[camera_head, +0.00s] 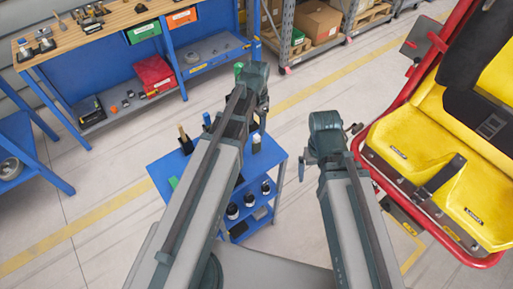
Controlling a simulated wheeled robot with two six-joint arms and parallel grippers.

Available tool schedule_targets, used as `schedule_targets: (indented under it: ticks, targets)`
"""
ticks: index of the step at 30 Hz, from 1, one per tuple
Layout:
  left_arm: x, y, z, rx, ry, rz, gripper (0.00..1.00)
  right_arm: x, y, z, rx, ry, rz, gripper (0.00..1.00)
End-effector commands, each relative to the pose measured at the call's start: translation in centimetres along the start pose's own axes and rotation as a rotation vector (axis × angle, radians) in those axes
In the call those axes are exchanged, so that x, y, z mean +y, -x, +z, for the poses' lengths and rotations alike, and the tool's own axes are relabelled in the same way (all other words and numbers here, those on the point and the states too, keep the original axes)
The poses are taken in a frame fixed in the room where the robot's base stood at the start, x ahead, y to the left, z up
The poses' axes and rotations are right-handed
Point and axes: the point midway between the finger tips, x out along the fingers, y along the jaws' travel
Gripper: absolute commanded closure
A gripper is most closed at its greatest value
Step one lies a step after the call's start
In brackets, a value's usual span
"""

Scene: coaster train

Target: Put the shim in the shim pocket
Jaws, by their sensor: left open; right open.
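I cannot make out the shim or the shim pocket at this size. The red and yellow coaster car (480,155) stands at the right, with yellow seats and a black seat back or restraint. My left gripper (263,108) is at the end of the raised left arm, above the far side of a blue cart (163,166). My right gripper (353,129) is between the cart and the car's red frame, apart from the seats. Both are open, and I see nothing held in either. My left arm hides the middle of the cart.
The blue cart carries bottles and small tools on top and dark round items on its lower shelf. A wooden-topped workbench (100,37) with bins stands at the back left. Shelving with boxes (318,22) is behind. The floor between bench and cart is clear.

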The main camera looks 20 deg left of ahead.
Motion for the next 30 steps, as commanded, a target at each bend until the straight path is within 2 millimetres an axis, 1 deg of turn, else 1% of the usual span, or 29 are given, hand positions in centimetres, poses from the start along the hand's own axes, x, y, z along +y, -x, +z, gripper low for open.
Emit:
schedule_targets:
  ticks: [1, 6, 9, 16, 20, 23, 30]
  targets:
    - [0.0, -1.5, 0.0, 0.0, 0.0, 0.0, 0.35, -0.1, -1.5, -0.1, 0.0, 0.0, 0.0, 0.0]
    - [0.0, -3.7, 0.0, 0.0, 0.0, 0.0, 0.35, -0.4, -3.7, -0.2, 0.0, -0.001, 0.0, 0.0]
    - [0.0, -4.5, 0.0, 0.0, 0.0, 0.0, 0.35, -0.4, -4.4, -0.3, 0.0, -0.002, 0.0, 0.0]
    - [0.0, -4.5, 0.0, 0.0, 0.0, 0.0, 0.35, -0.4, -4.4, -0.3, 0.0, -0.002, 0.0, 0.0]
    - [0.0, -5.1, 0.0, 0.0, 0.0, 0.0, 0.35, -0.5, -5.0, -0.3, 0.0, -0.002, 0.0, 0.0]
    - [0.1, -6.1, 0.0, 0.0, 0.0, 0.0, 0.35, -0.6, -6.0, -0.4, 0.0, -0.002, 0.0, 0.0]
    - [0.1, -9.1, 0.0, 0.0, 0.0, 0.0, 0.35, -0.9, -9.0, -0.5, 0.0, -0.002, 0.0, 0.0]
